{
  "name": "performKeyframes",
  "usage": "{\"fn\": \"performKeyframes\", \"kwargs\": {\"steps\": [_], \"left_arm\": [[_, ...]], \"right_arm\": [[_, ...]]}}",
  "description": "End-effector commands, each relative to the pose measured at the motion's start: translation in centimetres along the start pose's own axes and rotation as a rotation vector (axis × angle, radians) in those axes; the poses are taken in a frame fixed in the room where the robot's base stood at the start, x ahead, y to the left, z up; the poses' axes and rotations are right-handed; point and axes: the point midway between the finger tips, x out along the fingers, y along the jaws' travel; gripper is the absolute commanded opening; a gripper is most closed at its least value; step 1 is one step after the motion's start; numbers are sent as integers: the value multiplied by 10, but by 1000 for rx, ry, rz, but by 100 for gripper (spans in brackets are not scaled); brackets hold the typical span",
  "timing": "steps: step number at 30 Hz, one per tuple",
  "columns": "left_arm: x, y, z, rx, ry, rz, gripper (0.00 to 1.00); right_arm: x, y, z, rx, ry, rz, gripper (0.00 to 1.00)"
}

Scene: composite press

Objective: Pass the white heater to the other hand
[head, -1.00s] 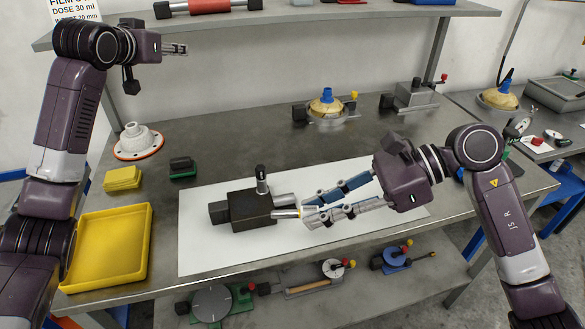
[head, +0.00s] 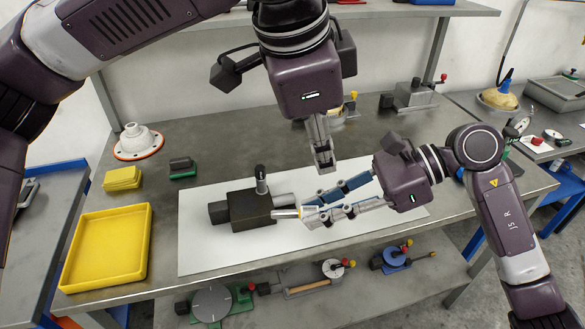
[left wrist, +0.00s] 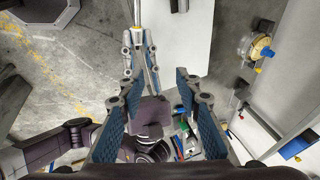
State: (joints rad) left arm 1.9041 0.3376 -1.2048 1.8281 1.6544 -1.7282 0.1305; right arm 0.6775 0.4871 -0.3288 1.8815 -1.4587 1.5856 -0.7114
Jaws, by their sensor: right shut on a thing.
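The white heater (head: 286,213) is a slim pale rod with a yellowish ring near its held end. My right gripper (head: 303,206) is shut on it, and the rod points left towards a black block (head: 250,210). I cannot tell whether its tip touches the block. The heater also shows at the top of the left wrist view (left wrist: 138,14), between the right gripper's fingertips (left wrist: 138,48). My left gripper (head: 325,163) points down above and slightly right of the right fingertips. In the left wrist view its blue-padded fingers (left wrist: 152,90) are apart with nothing between them.
A white mat (head: 205,255) lies under the block and the right gripper. A yellow tray (head: 107,287) and yellow pads (head: 122,179) are at the left. A white flanged part (head: 138,140) stands at the back left. A shelf (head: 420,10) runs above the bench.

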Motion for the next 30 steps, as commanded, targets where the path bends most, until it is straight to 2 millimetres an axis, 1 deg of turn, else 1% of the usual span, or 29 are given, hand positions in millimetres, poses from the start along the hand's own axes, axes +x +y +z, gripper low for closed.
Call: {"fn": "performKeyframes", "kwargs": {"steps": [1,3,6,10,13,17,24,30], "left_arm": [[-3,10,9,39,-53,-1,31],[-5,22,22,78,-118,7,31],[-7,33,36,115,-182,14,31],[-6,39,44,133,-219,21,31],[2,40,48,136,-225,22,31],[21,40,52,135,-224,24,31],[67,40,62,133,-222,23,31],[95,39,67,132,-220,22,31]], "right_arm": [[0,0,0,0,0,0,0],[0,0,0,0,0,0,0],[0,0,0,0,0,0,0],[0,0,0,0,0,0,0],[0,0,0,0,0,0,0],[0,0,0,0,0,0,0],[0,0,0,0,0,0,0],[0,0,0,0,0,0,0]]}}
